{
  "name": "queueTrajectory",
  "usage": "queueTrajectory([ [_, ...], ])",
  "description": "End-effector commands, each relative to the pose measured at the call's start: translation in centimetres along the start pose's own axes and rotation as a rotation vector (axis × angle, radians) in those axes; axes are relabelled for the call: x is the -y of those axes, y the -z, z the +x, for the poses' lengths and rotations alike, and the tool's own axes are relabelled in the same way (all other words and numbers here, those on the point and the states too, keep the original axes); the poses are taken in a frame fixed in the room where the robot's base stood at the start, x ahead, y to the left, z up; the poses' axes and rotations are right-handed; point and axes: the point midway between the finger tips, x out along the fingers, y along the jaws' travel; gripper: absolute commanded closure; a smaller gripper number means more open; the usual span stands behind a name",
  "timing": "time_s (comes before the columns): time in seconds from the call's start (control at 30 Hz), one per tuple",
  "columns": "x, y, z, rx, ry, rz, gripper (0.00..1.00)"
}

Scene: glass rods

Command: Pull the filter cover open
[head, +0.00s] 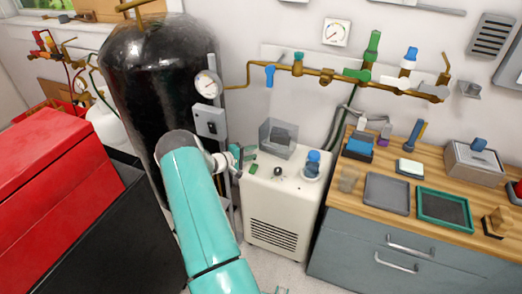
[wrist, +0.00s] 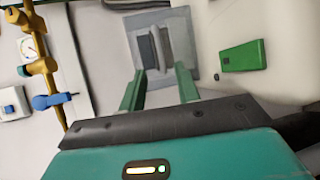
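The filter cover appears to be the grey piece with a raised bar handle (wrist: 153,51) inside a grey square housing (wrist: 186,47). In the head view this grey housing (head: 266,133) sits on top of the white cabinet (head: 285,200), with a dark block inside. My gripper (wrist: 160,72) points at the housing, its two green fingers apart with nothing between them. The handle lies ahead of the gap between the fingertips, and I see no contact. In the head view my gripper (head: 241,157) is small and partly hidden by my arm, just left of the housing.
A green block (wrist: 243,55) is on the white cabinet, right of the fingers. A brass pipe with valves (head: 325,75) runs along the wall behind. A black tank (head: 155,85) stands close on the left. A wooden-topped bench (head: 400,152) with trays is on the right.

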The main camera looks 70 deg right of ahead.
Motion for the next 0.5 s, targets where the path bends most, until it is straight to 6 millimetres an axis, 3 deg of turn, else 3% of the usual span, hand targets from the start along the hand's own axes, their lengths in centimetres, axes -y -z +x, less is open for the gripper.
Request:
queueTrajectory([
  [0.1, -0.1, 0.1, -2.7, -0.003, -0.001, 0.000, 0.68],
  [0.23, -0.1, 0.1, -4.8, -0.002, -0.002, 0.001, 0.68],
  [0.5, -0.1, 0.0, -6.1, 0.001, -0.001, 0.001, 0.68],
])
